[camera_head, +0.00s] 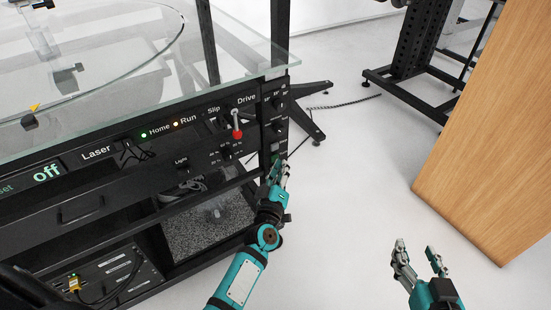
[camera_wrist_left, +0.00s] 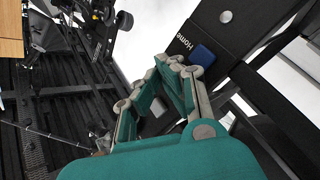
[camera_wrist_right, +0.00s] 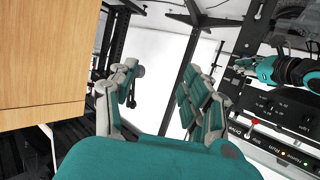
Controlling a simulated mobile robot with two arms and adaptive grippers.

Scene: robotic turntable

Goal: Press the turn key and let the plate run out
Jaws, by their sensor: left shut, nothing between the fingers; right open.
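The round glass plate (camera_head: 150,50) lies on top of the turntable bench at the upper left, partly cut off. The black front panel (camera_head: 115,160) has small lamps beside the words Home and Run; both look lit. My left gripper (camera_head: 279,164) is shut and empty at the panel's right end, just below its small keys. In the left wrist view, a blue key (camera_wrist_left: 203,55) beside the word Home is close to the shut fingertips; I cannot tell whether they touch. No key labelled turn is readable. My right gripper (camera_head: 414,247) is open and empty over the floor.
A red-tipped lever (camera_head: 237,132) sticks out below the word Drive. A display (camera_head: 47,172) reads off. A wooden panel (camera_head: 490,130) stands at the right, near my right gripper. A black stand is behind. The floor between is mostly clear.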

